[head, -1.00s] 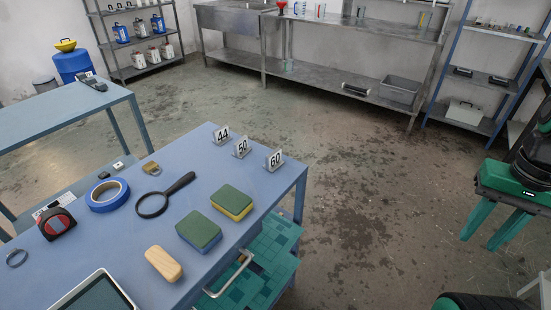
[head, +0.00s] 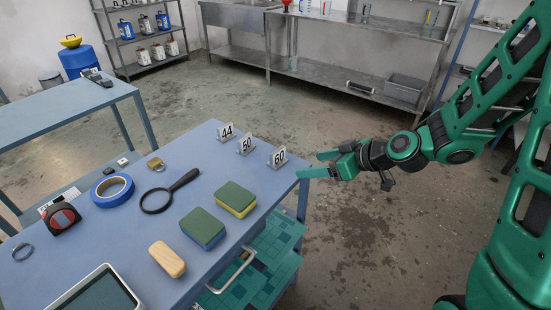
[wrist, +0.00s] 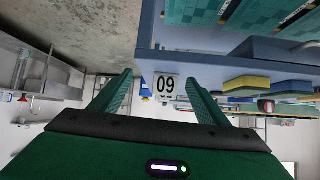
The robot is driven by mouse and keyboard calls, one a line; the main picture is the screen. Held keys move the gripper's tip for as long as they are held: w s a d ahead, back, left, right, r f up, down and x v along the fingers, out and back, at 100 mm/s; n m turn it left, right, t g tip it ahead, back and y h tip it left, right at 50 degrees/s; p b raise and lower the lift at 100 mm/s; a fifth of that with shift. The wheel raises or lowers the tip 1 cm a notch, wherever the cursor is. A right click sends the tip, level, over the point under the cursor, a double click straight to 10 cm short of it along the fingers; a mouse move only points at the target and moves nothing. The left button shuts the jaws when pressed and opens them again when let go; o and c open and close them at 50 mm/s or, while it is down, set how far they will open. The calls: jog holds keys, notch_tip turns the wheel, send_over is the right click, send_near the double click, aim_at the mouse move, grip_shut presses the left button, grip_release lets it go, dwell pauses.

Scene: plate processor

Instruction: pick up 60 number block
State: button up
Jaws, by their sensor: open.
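The 60 number block (head: 279,157) is a small white tent-like sign with black digits, standing near the far right corner of the blue table (head: 170,240). My gripper (head: 309,165) is open just right of the block, past the table's edge, at about its height, pointing left toward it. In the wrist view the 60 block (wrist: 166,86) appears upside down between the two green fingers (wrist: 160,95), a little beyond their tips. Nothing is between the fingers; they look apart from the block.
The 50 block (head: 245,146) and 44 block (head: 226,132) stand in a row to the left of the 60 block. Two sponges (head: 236,199), a magnifying glass (head: 170,191) and blue tape (head: 112,190) lie on the table. Open floor lies to the right.

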aim_at(269, 152)
jog(key=shift+t+y, duration=0.8)
jog(key=shift+t, duration=0.1)
jog(key=a, duration=0.1)
jog(key=w+a, duration=0.1)
jog(key=a, duration=0.1)
jog(key=w+a+r, duration=0.1)
jog(key=shift+w+a, duration=0.25)
jog(key=shift+a, duration=0.15)
jog(key=shift+w+a, duration=0.4)
jog(key=shift+a, duration=0.1)
jog(key=x, duration=1)
jog(key=shift+s+a+r, duration=0.1)
jog(key=shift+a, duration=0.1)
jog(key=c, duration=1.2)
